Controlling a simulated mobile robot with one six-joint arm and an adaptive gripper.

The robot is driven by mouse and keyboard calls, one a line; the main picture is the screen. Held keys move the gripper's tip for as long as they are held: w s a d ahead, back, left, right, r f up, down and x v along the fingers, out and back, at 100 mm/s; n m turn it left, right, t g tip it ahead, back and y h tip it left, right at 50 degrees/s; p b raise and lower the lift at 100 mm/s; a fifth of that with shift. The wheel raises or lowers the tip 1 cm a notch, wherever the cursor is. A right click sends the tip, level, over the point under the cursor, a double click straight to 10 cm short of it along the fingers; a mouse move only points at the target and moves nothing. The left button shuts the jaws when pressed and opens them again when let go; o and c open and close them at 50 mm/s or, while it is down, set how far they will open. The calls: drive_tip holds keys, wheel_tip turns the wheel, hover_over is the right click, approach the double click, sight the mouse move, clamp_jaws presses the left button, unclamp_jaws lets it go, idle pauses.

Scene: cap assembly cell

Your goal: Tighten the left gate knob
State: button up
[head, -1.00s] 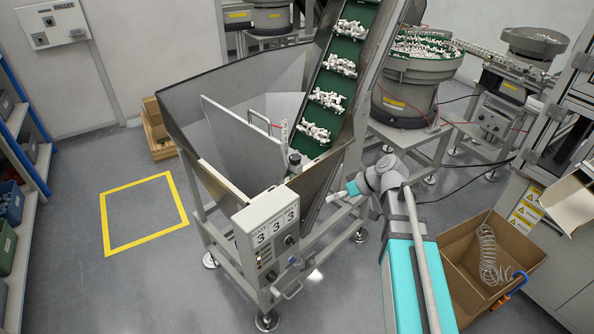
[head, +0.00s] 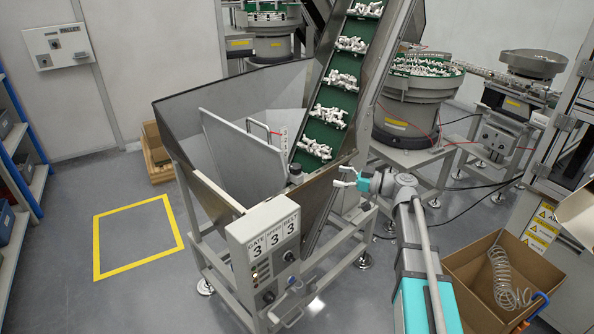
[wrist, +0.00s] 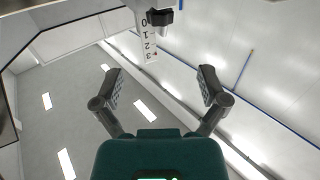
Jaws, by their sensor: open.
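A dark gate knob (head: 295,166) stands at the hopper's rim, beside the upright gate plate (head: 235,150) and its white scale with a red pointer (head: 283,138). In the wrist view a black knob (wrist: 160,17) shows at the top edge, beside a white scale strip (wrist: 148,42) marked 0 to 3. I cannot tell whether another gate knob is hidden. My gripper (head: 340,177) is just right of the knob in the head view, apart from it. In the wrist view my gripper (wrist: 160,86) has its fingers spread, with nothing between them.
The steel hopper (head: 185,108) and the inclined belt with white parts (head: 325,115) stand close to my arm. A cardboard box (head: 470,280) is at lower right. The yellow-marked floor area (head: 138,237) is clear.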

sight(296, 166)
drive_tip(key=shift+a, duration=0.15)
drive_tip(key=shift+x, duration=6.8)
drive_tip(key=shift+f, duration=0.1)
drive_tip(key=c, duration=1.2)
drive_tip(key=shift+o, duration=0.2)
drive_tip(key=shift+t, duration=0.3)
drive_tip(key=shift+s+m+t+h, duration=0.1)
drive_tip(key=shift+m+t+h, duration=0.3)
drive_tip(key=shift+m+t, duration=0.3)
drive_tip(key=shift+m+t+h, duration=1.3)
drive_tip(key=shift+m+t, duration=0.3)
drive_tip(key=shift+t, duration=0.6)
drive_tip(key=shift+w, duration=0.2)
